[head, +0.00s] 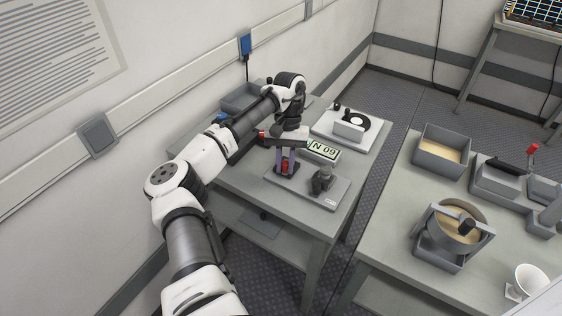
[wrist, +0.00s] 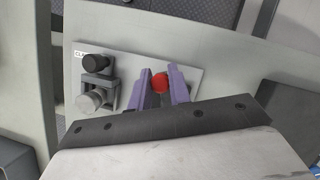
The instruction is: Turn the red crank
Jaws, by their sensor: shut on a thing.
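The red crank's grip (head: 285,166) stands on a light grey base plate (head: 325,200) on the near table. My gripper (head: 287,162) reaches down over the plate, its purple fingers shut on the red grip. In the wrist view the rounded red top of the crank (wrist: 160,83) shows between the two purple fingers (wrist: 166,88). The crank's lower part is largely hidden by the fingers and my gripper body.
A dark clamp-like fixture (head: 322,180) stands on the same plate, close to the fingers. A display reading 60 N (head: 322,151) and a white device with a black disc (head: 350,127) sit behind. A second table (head: 398,210) with bins stands right, across a floor gap.

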